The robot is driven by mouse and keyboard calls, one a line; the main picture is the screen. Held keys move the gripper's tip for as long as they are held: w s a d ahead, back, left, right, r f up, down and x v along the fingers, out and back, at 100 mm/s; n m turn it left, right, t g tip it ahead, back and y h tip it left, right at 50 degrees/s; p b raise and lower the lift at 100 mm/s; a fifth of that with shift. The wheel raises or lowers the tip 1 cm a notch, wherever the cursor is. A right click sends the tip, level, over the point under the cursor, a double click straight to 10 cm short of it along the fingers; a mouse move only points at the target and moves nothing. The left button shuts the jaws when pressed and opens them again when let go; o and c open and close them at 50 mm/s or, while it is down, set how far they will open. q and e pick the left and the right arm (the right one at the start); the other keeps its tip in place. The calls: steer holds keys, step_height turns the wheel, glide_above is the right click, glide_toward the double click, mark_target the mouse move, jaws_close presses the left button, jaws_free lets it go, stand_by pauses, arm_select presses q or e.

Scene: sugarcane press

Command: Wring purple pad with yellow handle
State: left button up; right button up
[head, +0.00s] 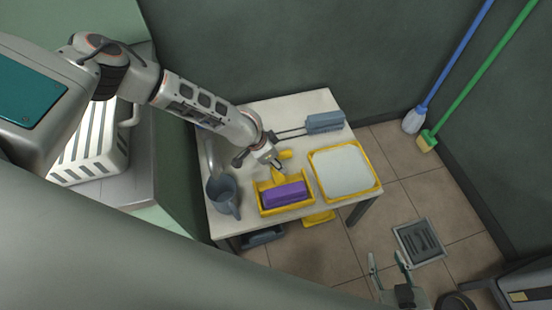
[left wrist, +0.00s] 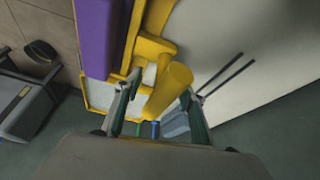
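The purple pad (head: 284,195) lies in a yellow frame or tray (head: 264,209) on the table. A yellow handle (head: 286,155) sticks out behind the pad, partly hidden by my left gripper (head: 270,163). In the left wrist view, the pad (left wrist: 97,38) is at the upper left and the thick, round-ended handle (left wrist: 168,92) is in the middle. My left gripper (left wrist: 160,88) is open there, its fingers on either side of the handle; whether they touch it is unclear. My right gripper (head: 389,262) is open and empty, low in the head view, away from the table.
On the white table (head: 292,103) stand a blue-grey jug (head: 222,194), a yellow-rimmed pale tray (head: 344,170) and a blue-grey brush-like item (head: 324,122). A blue broom (head: 414,119) and green broom (head: 428,139) lean at the right wall. A floor drain (head: 420,241) lies right of the table.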

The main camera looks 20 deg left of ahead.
arm_select(q)
steer(key=v, duration=1.2)
stand_by(0.3)
